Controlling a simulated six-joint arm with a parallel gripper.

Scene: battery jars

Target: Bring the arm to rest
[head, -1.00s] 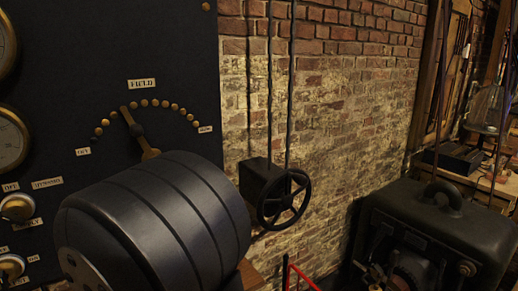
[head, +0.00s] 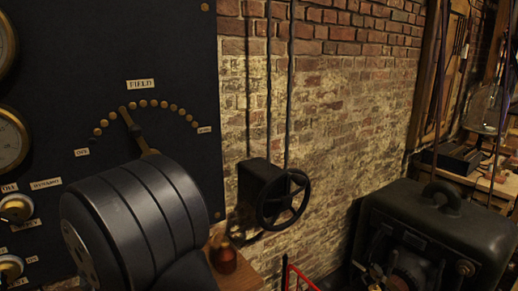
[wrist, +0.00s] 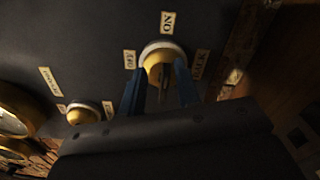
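In the wrist view my gripper (wrist: 158,85) shows as two blue fingers spread apart. A brass knob with a pale rim (wrist: 160,58) lies between and just beyond them, with labels around it, one reading "ON". A dark bar of the knob shows between the fingers, with gaps on both sides. I cannot tell whether a finger touches the knob. In the head view my dark, ribbed arm link fills the lower left, and my gripper is hidden there.
A dark panel (head: 110,60) carries a FIELD dial lever (head: 135,130), gauges and knobs (head: 15,208). A handwheel (head: 283,200) sits on the brick wall. A reddish-brown jar (head: 223,258) stands on a wooden surface. A dark machine (head: 430,235) stands at right.

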